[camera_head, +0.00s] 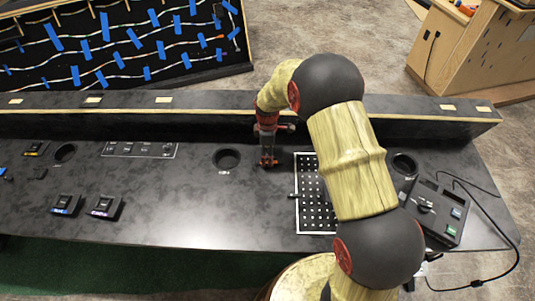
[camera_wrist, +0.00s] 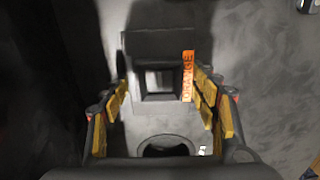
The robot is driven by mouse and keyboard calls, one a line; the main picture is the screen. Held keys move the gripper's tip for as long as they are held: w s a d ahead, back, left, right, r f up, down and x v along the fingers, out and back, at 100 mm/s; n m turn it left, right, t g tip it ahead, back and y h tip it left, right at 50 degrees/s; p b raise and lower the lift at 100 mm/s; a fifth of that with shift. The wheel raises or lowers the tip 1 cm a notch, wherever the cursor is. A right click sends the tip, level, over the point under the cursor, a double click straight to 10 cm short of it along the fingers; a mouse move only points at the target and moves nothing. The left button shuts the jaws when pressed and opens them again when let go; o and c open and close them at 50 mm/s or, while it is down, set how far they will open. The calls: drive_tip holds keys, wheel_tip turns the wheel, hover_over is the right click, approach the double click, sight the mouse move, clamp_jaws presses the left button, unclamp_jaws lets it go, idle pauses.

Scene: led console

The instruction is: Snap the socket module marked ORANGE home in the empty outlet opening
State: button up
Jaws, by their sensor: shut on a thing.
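The socket module marked ORANGE (camera_wrist: 158,48) is a dark, squarish block with a square recess. Its orange label stands along its right side in the wrist view. My gripper (camera_wrist: 165,95) is shut on it, with yellow finger pads at its left and right. In the head view my gripper (camera_head: 268,162) points down over the middle of the dark console (camera_head: 180,200), right of a round hole (camera_head: 227,159). The module is too small to make out there. I cannot tell for sure which recess is the empty outlet opening.
Two dark modules with blue (camera_head: 66,204) and purple (camera_head: 105,207) labels lie at left. A perforated white-edged panel (camera_head: 298,215) is right of my gripper. A dark box (camera_head: 440,235) with cables stands at far right. A raised ledge (camera_head: 180,115) runs along the back. The left-centre surface is clear.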

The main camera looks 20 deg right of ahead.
drive_tip(key=shift+f, duration=0.1)
drive_tip(key=o, duration=1.3)
drive_tip(key=shift+o, duration=0.2)
wheel_tip(320, 180, up, 12)
